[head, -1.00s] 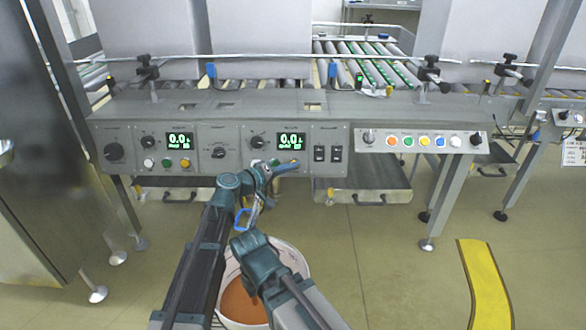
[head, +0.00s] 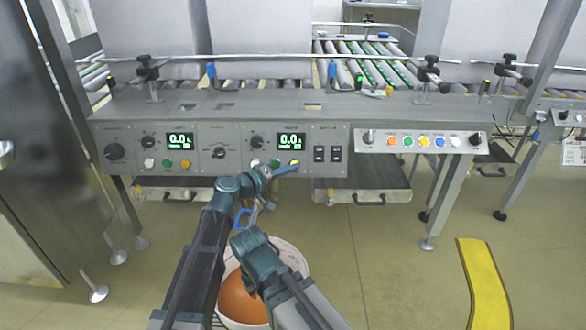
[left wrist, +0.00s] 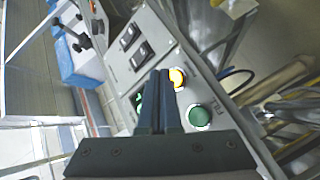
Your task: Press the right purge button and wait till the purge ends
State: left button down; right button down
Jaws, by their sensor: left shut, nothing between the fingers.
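The right control panel (head: 272,148) has a green display (head: 291,142) reading about 0.0, and white, green and yellow buttons. Its yellow button (head: 294,162) is lit and also shows in the left wrist view (left wrist: 178,77). The green button (head: 275,162) is beside it, larger in the left wrist view (left wrist: 199,117). My left gripper (head: 294,168) is shut and empty, its tip just below the yellow button; contact cannot be told. My right arm's end (head: 250,243) is lower, over the bucket; its fingers cannot be made out.
A white bucket (head: 303,262) holding a rounded orange mass (head: 243,299) stands under my arms. The left panel (head: 165,150) has similar buttons. Two black rocker switches (head: 327,154) sit right of the right panel. Yellow tape (head: 483,285) marks the open floor.

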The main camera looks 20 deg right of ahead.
pick_arm(q)
jog(key=s, duration=0.1)
jog(key=s+a+r+p, duration=0.1)
jog(key=s, duration=0.2)
jog(key=shift+s+a+r, duration=0.15)
jog(key=shift+r, duration=0.15)
jog(key=shift+p, duration=0.3)
